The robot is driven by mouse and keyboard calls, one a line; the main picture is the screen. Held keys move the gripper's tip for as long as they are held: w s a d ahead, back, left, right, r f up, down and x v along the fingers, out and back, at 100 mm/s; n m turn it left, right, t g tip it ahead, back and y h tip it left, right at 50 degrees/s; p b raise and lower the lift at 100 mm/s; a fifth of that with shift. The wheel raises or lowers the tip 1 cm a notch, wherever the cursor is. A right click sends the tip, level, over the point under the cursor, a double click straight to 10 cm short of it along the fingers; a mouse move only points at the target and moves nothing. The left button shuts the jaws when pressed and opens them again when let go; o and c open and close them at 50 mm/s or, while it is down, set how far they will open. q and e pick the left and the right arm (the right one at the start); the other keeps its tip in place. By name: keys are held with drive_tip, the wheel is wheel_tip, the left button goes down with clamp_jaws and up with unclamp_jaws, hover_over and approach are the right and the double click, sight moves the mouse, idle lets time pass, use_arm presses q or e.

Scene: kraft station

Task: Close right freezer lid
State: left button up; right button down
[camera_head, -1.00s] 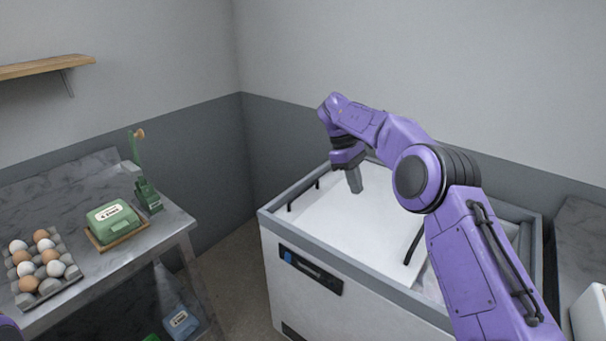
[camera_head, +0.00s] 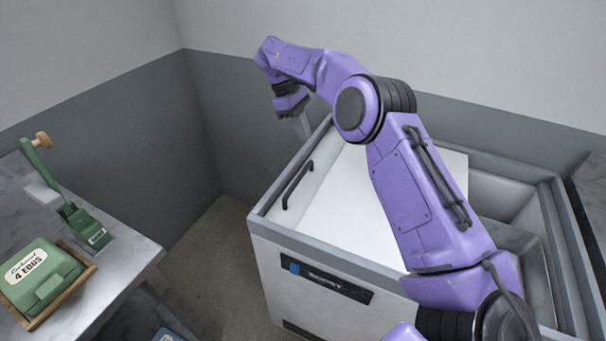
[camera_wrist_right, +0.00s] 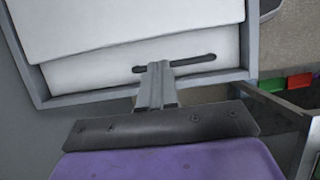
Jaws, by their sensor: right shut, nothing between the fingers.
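The chest freezer (camera_head: 258,250) has a white sliding lid panel (camera_head: 345,195) over its middle, with its interior (camera_head: 500,195) uncovered at the right. At the left end a lower white panel with a black bar handle (camera_head: 297,185) shows beside that lid's edge. My right gripper (camera_head: 303,126) is over the freezer's far left corner. In the right wrist view the shut, empty fingers (camera_wrist_right: 158,75) overlap the handle (camera_wrist_right: 200,61) in the picture; I cannot tell whether they touch it. The lid's edge (camera_wrist_right: 130,42) is just beyond. My right arm hides part of the lid. My left gripper is not in view.
A marble counter (camera_head: 130,255) at the left holds a green egg carton (camera_head: 40,275) on a wooden tray and a green device (camera_head: 75,215). Floor (camera_head: 215,240) shows between counter and freezer. Grey walls stand close behind the freezer.

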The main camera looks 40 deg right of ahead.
wheel_tip(320, 180, down, 6)
drive_tip(key=b, duration=0.5)
drive_tip(key=shift+a+r, duration=0.1)
drive_tip(key=p+x, duration=0.1)
drive_tip(key=x, duration=0.7)
drive_tip(key=shift+s+f, duration=0.2)
drive_tip(key=shift+f, duration=0.1)
drive_tip(key=shift+s+f, duration=0.2)
drive_tip(key=shift+f, duration=0.25)
